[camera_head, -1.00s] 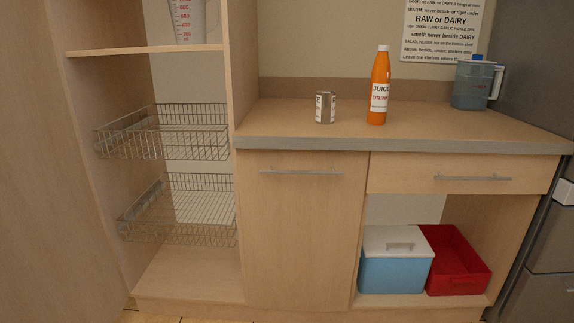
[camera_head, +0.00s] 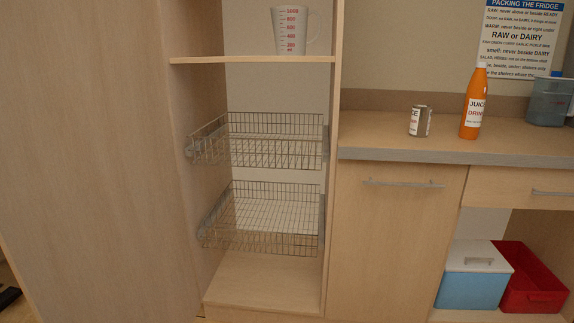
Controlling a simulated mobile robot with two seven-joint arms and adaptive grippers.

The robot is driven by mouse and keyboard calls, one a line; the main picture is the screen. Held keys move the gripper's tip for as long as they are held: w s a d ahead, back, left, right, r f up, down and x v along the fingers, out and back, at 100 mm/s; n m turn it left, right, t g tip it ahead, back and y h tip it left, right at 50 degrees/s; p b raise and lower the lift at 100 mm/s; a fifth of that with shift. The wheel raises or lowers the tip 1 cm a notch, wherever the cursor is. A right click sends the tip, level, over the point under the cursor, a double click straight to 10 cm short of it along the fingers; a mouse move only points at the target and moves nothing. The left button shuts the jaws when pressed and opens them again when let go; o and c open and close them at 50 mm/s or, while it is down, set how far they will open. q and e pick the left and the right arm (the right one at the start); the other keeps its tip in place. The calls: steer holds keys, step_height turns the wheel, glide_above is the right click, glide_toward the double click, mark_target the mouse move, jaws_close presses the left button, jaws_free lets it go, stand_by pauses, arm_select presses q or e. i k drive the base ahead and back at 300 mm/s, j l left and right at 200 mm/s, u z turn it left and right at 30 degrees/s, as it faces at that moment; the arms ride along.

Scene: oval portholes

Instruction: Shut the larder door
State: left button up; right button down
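The larder door (camera_head: 95,160) is a tall pale wood panel filling the left of the head view. It stands open, swung out toward me at the left side of the larder. The larder (camera_head: 265,278) is a tall cupboard with a shelf and two wire baskets, an upper one (camera_head: 262,140) and a lower one (camera_head: 262,218). Both baskets sit inside it. Neither of my grippers shows in this view.
A measuring jug (camera_head: 293,30) stands on the larder shelf (camera_head: 255,60). On the worktop (camera_head: 390,145) to the right are a can (camera_head: 419,121), an orange juice bottle (camera_head: 472,105) and a grey jug (camera_head: 550,100). A blue box (camera_head: 472,285) and a red crate (camera_head: 535,285) sit low at right.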

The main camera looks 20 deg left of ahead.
mark_target(93, 228)
steer(key=k+j, duration=0.1)
steer(key=j, duration=0.3)
steer(key=k+j, duration=0.1)
steer(key=j, duration=0.3)
steer(key=k+j, duration=0.15)
steer(key=j, duration=0.3)
steer(key=k+j, duration=0.1)
steer(key=j, duration=0.3)
steer(key=k+j, duration=0.1)
steer(key=j, duration=0.3)
steer(key=k+j, duration=0.1)
steer(key=j, duration=0.3)
steer(key=k+j, duration=0.1)
steer(key=j, duration=0.3)
steer(key=k+j, duration=0.15)
steer(key=j, duration=0.25)
